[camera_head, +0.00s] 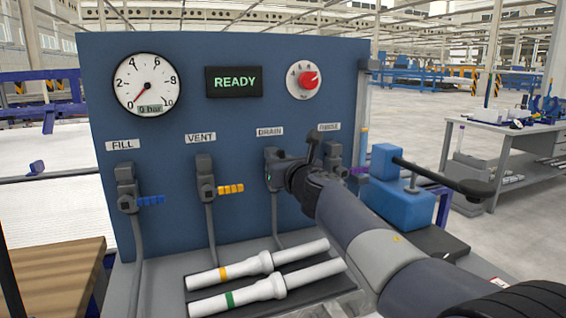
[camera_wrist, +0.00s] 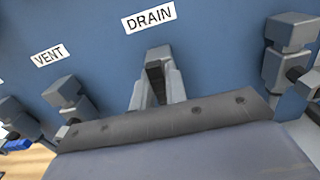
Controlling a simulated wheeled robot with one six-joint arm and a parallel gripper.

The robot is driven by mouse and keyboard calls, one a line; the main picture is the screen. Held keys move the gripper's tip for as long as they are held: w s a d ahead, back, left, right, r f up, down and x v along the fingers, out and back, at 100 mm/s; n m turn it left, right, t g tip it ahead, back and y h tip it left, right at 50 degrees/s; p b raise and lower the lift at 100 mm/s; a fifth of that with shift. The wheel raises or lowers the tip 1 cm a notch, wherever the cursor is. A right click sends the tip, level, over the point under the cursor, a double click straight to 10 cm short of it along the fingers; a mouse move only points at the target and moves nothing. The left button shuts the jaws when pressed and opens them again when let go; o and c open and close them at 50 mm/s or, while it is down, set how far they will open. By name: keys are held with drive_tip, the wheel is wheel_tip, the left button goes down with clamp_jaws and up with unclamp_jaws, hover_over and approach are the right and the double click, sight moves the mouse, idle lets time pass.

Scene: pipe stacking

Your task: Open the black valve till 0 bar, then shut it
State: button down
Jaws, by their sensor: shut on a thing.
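The valve under the DRAIN label (camera_head: 271,164) is mostly covered by my gripper (camera_head: 288,178) in the head view. In the wrist view, the light grey fingers (camera_wrist: 157,92) are close together below the DRAIN label, with a narrow dark strip, the black handle (camera_wrist: 155,76), between them. My gripper is shut on this handle. The handle's exact angle is hidden. The round gauge (camera_head: 147,85) has its red needle low at the left, and its readout says 0 bar. The display (camera_head: 234,82) reads READY.
The FILL valve (camera_head: 126,187) has a blue handle, the VENT valve (camera_head: 206,183) a yellow one. A red knob (camera_head: 308,79) is above. Two white pipes (camera_head: 258,289) lie below.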

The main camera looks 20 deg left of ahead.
drive_tip(key=shift+f, duration=0.15)
drive_tip(key=c, duration=1.4)
unclamp_jaws()
drive_tip(key=shift+c, duration=0.2)
drive_tip(key=b+v, duration=0.1)
drive_tip(key=v, duration=0.9)
drive_tip(key=shift+s+d+b, duration=0.2)
drive_tip(key=shift+s+b, duration=0.15)
drive_tip(key=shift+b, duration=0.05)
drive_tip(key=shift+w, duration=0.1)
drive_tip(key=p+x, duration=0.2)
drive_tip(key=x, duration=0.8)
drive_tip(key=shift+w+a, duration=0.25)
